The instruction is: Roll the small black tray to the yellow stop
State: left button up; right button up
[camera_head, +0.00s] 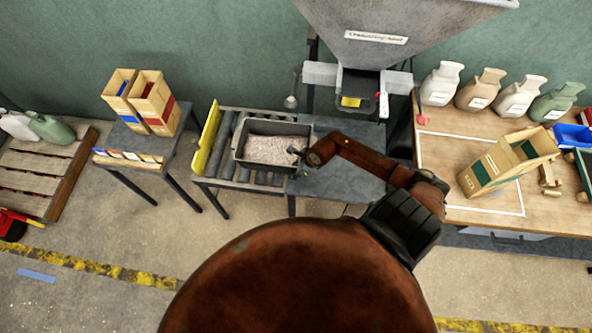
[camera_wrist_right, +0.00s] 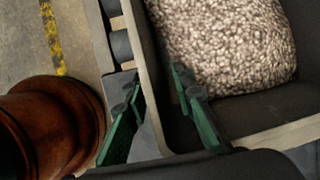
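The small black tray (camera_head: 262,166) holds pale grain (camera_head: 270,150) and sits upright on the rollers, towards their right end. The yellow stop (camera_head: 204,145) is a plate at the left end of the rollers, with a gap of bare rollers between it and the tray. My right gripper (camera_head: 298,156) is at the tray's right front corner. In the right wrist view my right gripper (camera_wrist_right: 158,90) has its green fingers apart, one on each side of the tray's rim (camera_wrist_right: 152,82); a gap shows beside the rim. My left gripper is not in view.
The roller table (camera_head: 215,172) adjoins a grey table (camera_head: 345,180) under a large metal hopper (camera_head: 385,25). A side table (camera_head: 130,140) with wooden boxes (camera_head: 150,95) stands left. A wooden bench (camera_head: 455,130) with several jugs and a box stands right.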

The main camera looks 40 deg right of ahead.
aim_at(277, 169)
grip_shut()
dwell(0.3)
dwell(0.6)
jog(key=shift+w+a, duration=0.1)
jog(key=shift+w+a+b, duration=0.25)
jog(key=shift+w+a, duration=0.8)
jog(key=shift+w, duration=0.3)
jog(key=shift+w+a+b, duration=0.2)
jog(key=shift+w+a, duration=0.85)
jog(key=shift+w, duration=0.25)
jog(key=shift+w+a, duration=0.1)
jog(key=shift+w+a+b, duration=0.45)
jog(key=shift+w+a, duration=0.6)
jog(key=shift+w, duration=0.3)
jog(key=shift+w+a+b, duration=0.4)
jog(key=shift+w+a, duration=0.6)
jog(key=shift+w, duration=0.3)
